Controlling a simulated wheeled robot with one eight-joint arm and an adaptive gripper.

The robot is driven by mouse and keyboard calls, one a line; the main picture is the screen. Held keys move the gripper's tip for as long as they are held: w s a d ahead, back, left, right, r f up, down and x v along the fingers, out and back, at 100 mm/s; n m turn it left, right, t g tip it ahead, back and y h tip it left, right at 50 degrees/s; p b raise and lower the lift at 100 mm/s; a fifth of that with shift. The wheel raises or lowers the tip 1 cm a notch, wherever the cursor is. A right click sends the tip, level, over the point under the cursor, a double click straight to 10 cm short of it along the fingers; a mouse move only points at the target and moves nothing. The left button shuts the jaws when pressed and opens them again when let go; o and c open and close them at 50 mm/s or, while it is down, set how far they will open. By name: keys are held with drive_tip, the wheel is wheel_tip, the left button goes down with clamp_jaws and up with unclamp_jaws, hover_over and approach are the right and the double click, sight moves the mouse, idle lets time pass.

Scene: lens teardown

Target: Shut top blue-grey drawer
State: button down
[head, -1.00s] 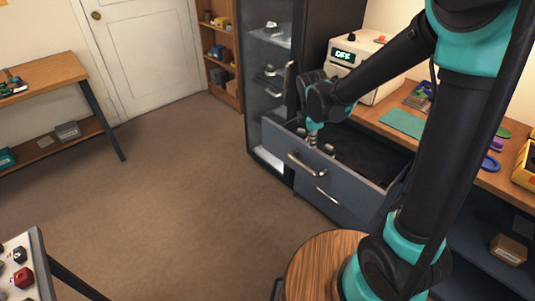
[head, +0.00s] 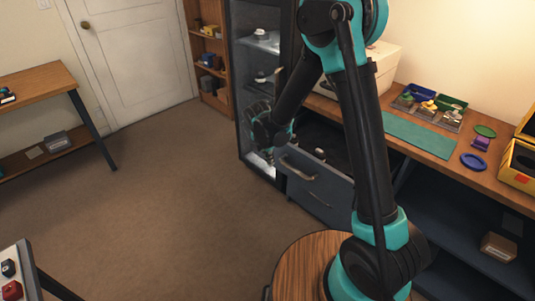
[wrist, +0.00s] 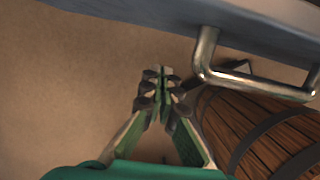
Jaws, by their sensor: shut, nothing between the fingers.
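The top blue-grey drawer (head: 318,183) under the workbench stands pulled out, and its dark inside shows behind the front panel. Its metal bar handle (head: 297,169) is on the front face. The handle also shows large in the wrist view (wrist: 255,86), with the drawer's front (wrist: 270,38) running along the top of the picture. My gripper (head: 270,160) is in front of the drawer, near its left end, pointing down. In the wrist view my gripper's fingertips (wrist: 160,88) are together and empty, to the left of the handle and apart from it. My arm hides the drawer's right part.
A second drawer (head: 312,203) below looks shut. A dark glass-fronted cabinet (head: 246,90) stands just left of the drawers. The bench top holds a green mat (head: 422,137), small trays and a yellow case (head: 521,160). The brown floor (head: 165,195) in front is clear.

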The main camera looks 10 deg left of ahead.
sight(278, 157)
drive_tip(key=shift+w+d+f, duration=0.25)
drive_tip(key=shift+w+d, duration=0.45)
drive_tip(key=shift+w, duration=0.15)
drive_tip(key=shift+w+d+f, duration=0.25)
drive_tip(key=shift+w+d, duration=0.4)
drive_tip(key=shift+w, duration=0.2)
drive_tip(key=shift+w+d, duration=0.1)
drive_tip(key=w+d, duration=0.5)
drive_tip(key=w, duration=0.2)
drive_tip(key=w+d, duration=0.6)
drive_tip(key=w, duration=0.1)
drive_tip(key=w+d, duration=0.6)
drive_tip(key=w, duration=0.1)
drive_tip(key=shift+w, duration=0.45)
